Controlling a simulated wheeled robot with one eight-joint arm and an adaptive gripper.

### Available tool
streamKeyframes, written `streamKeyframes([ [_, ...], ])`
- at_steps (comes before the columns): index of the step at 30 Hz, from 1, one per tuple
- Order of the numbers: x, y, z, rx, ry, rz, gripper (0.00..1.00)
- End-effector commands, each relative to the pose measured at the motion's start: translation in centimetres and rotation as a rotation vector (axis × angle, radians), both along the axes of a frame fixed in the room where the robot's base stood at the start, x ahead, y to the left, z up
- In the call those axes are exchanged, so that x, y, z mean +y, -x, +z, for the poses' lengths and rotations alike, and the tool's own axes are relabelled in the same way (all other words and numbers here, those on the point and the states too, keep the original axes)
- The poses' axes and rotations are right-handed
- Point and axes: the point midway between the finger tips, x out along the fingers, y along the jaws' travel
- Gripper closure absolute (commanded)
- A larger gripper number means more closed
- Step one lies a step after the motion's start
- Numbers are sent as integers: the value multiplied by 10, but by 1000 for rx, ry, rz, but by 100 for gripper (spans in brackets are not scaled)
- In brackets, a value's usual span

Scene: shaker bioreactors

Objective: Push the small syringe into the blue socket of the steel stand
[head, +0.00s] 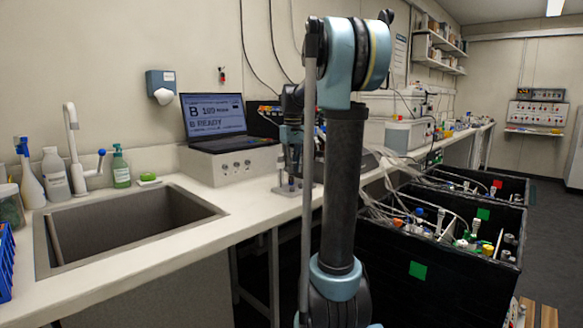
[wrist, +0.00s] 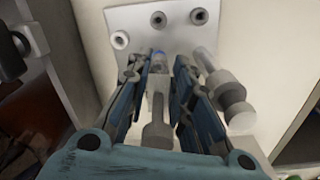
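My gripper (wrist: 162,72) points down at the steel stand (wrist: 180,32), its two fingers closed in on the small syringe (wrist: 157,112). The syringe is grey and translucent, with its plunger end toward the wrist camera. Its far end is by a patch of blue (wrist: 158,60), probably the blue socket, between the fingertips. The fingers partly hide this end, so I cannot tell how deep it sits. In the head view, my gripper (head: 291,158) is over the stand (head: 296,188) on the counter, partly hidden behind my arm.
A larger grey syringe-like piece (wrist: 226,92) stands close beside the right finger. In the head view, a laptop (head: 213,116) on a white box is left of my gripper, with a sink (head: 130,225) farther left.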

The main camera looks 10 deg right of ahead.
Motion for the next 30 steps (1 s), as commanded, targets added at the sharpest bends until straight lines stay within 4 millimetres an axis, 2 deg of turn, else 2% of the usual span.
streamKeyframes([
  [1,0,-1,0,-1,1,0,70],
  [3,0,-1,0,-1,1,0,56],
  [14,0,0,1,-1,0,1,56],
  [20,3,-3,8,4,0,2,56],
  [25,3,-6,24,5,14,3,56],
  [30,3,-6,48,6,12,1,56],
])
